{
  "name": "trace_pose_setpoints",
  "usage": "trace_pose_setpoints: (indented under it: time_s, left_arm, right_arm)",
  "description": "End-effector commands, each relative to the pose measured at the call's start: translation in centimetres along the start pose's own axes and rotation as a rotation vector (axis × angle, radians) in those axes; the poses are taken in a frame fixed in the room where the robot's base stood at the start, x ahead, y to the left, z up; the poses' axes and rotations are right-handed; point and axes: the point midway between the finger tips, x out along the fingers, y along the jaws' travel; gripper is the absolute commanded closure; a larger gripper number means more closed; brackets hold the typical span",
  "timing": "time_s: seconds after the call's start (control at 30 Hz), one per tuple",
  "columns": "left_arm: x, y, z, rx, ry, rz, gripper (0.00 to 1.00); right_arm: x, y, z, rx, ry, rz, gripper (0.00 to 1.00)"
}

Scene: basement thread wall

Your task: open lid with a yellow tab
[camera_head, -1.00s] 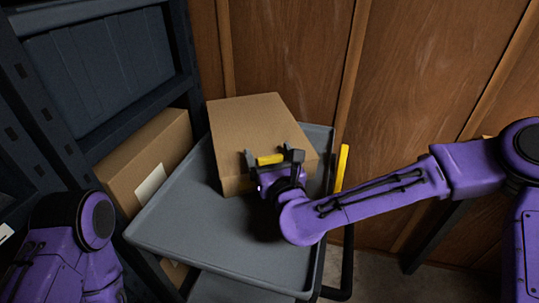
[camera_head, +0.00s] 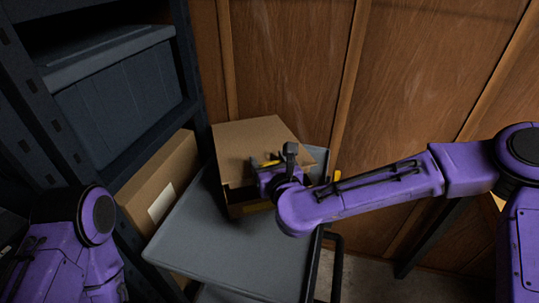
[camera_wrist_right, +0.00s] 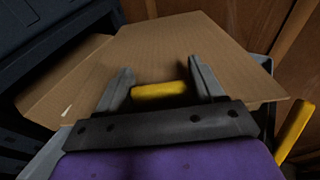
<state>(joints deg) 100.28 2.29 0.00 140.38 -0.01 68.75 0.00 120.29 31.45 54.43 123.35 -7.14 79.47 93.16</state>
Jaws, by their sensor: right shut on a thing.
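A brown cardboard box (camera_head: 243,206) stands on a grey cart tray in the head view. Its lid (camera_head: 250,135) is tilted, with the near edge raised and a dark gap under it. A yellow tab (camera_head: 269,163) sits at the lid's near edge. My right gripper (camera_head: 272,160) is at this edge, shut on the tab. In the right wrist view the yellow tab (camera_wrist_right: 159,91) lies between the two grey fingers, with the lid (camera_wrist_right: 185,50) beyond it. The wrist hides part of the box front. My left arm shows at the lower left, but its gripper is out of view.
The cart tray (camera_head: 225,245) has bare room in front of the box. A second carton (camera_head: 158,185) and a dark blue bin (camera_head: 115,95) sit on the shelving at left. A wooden wall (camera_head: 425,80) stands close behind. A yellow cart handle (camera_head: 337,175) is right of the box.

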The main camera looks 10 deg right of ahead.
Motion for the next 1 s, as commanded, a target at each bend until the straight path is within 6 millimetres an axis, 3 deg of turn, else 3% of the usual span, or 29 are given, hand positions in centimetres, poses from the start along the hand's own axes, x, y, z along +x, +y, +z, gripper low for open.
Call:
trace_pose_setpoints:
  time_s: [0.03,0.1,0.3,0.4,0.7,1.0]
  left_arm:
    - [-3.4,-0.3,-1.4,0.0,0.0,0.0,1.0]
    - [-5.5,-0.5,-2.3,0.0,0.0,0.0,1.0]
    - [-10.3,-0.9,-4.3,0.0,0.0,0.0,1.0]
    - [-11.8,-1.1,-4.9,0.0,0.0,0.0,1.0]
    - [-13.6,-1.2,-5.6,0.0,0.0,0.0,1.0]
    - [-13.9,-1.3,-5.7,0.0,0.0,0.0,1.0]
  right_arm:
    - [-0.4,0.0,3.1,0.002,0.032,-0.001,0.87]
    - [-0.3,0.0,4.6,0.002,0.079,-0.001,0.87]
    - [0.5,0.0,8.2,0.003,0.204,-0.001,0.87]
    - [1.0,0.0,9.6,0.002,0.256,0.0,0.87]
    - [2.3,0.0,12.2,-0.001,0.277,0.0,0.87]
    - [2.8,0.0,12.9,-0.001,0.275,0.0,0.87]
